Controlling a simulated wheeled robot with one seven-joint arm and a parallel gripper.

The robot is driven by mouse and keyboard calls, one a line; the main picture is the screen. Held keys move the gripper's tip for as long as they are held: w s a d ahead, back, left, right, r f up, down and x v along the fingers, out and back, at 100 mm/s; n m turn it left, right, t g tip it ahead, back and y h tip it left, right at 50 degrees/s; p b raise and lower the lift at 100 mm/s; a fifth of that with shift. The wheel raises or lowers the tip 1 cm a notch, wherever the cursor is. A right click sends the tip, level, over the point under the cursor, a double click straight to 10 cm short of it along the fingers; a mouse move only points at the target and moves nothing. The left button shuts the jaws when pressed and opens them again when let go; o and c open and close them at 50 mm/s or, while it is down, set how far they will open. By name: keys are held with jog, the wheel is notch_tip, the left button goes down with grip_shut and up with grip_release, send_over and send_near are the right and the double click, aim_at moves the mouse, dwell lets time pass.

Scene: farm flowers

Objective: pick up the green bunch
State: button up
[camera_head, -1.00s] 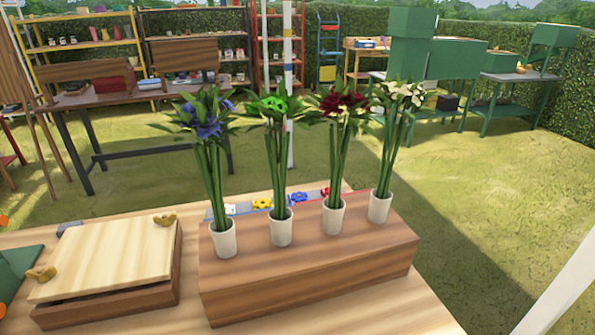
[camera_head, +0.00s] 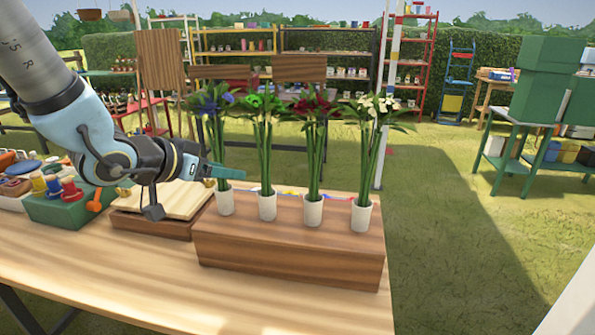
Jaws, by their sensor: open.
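The green bunch (camera_head: 264,150) stands upright in a white cup (camera_head: 267,207), second from the left in a row on a wooden block. Its bright green flower head is at the top of long stems. My gripper (camera_head: 232,174) reaches in from the left at the height of the lower stems. It is open. Its teal fingers overlap the blue bunch (camera_head: 217,132) in the picture, and their tips end a little left of the green stems, apart from them in the picture. One finger mostly hides the other.
The dark red bunch (camera_head: 315,150) and the white bunch (camera_head: 370,150) stand to the right on the same wooden block (camera_head: 290,255). A shallow wooden box (camera_head: 150,222) and a green box of spools (camera_head: 62,208) lie left, below my arm. The table front is clear.

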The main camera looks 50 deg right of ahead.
aim_at(262, 172)
jog(key=d, duration=0.1)
jog(key=s+d+f, duration=0.1)
jog(key=d, duration=0.1)
jog(key=d+f, duration=0.1)
jog(key=d, duration=0.1)
jog(key=shift+s, duration=0.15)
jog(key=shift+r+p+x, duration=0.15)
jog(key=shift+p+x, duration=0.5)
jog(key=shift+x, duration=0.85)
jog(key=shift+r+p+x, duration=0.1)
jog(key=shift+p+x, duration=0.5)
jog(key=shift+x, duration=0.95)
jog(key=shift+d, duration=0.15)
grip_shut()
